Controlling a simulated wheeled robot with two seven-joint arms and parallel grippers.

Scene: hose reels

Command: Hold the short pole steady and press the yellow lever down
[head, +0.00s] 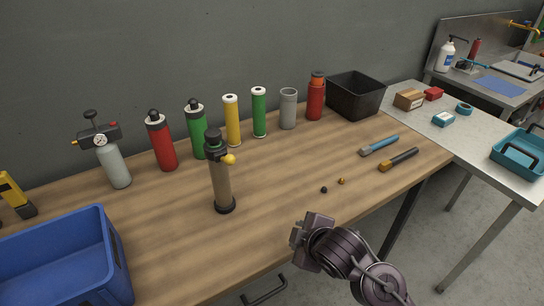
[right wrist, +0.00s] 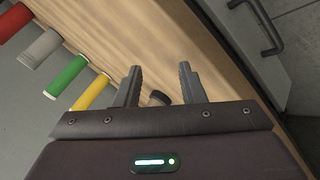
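The short pole (head: 221,185) stands upright on the wooden workbench, tan with a black base and black cap. Its yellow lever (head: 229,159) sticks out to the right just below the cap. My right gripper (head: 299,231) is over the bench's front edge, to the right of the pole and apart from it. In the right wrist view its two fingers (right wrist: 160,75) are spread with nothing held. A dark round piece (right wrist: 159,98) shows beyond them, partly hidden; I cannot tell what it belongs to. My left gripper is not in view.
Several cylinders, including a red one (head: 161,142) and a yellow one (head: 232,121), line the back, with a gauge device (head: 113,160) at left. A blue bin (head: 117,262) stands front left, a black bin (head: 366,110) back right. Two brushes (head: 380,145) lie right.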

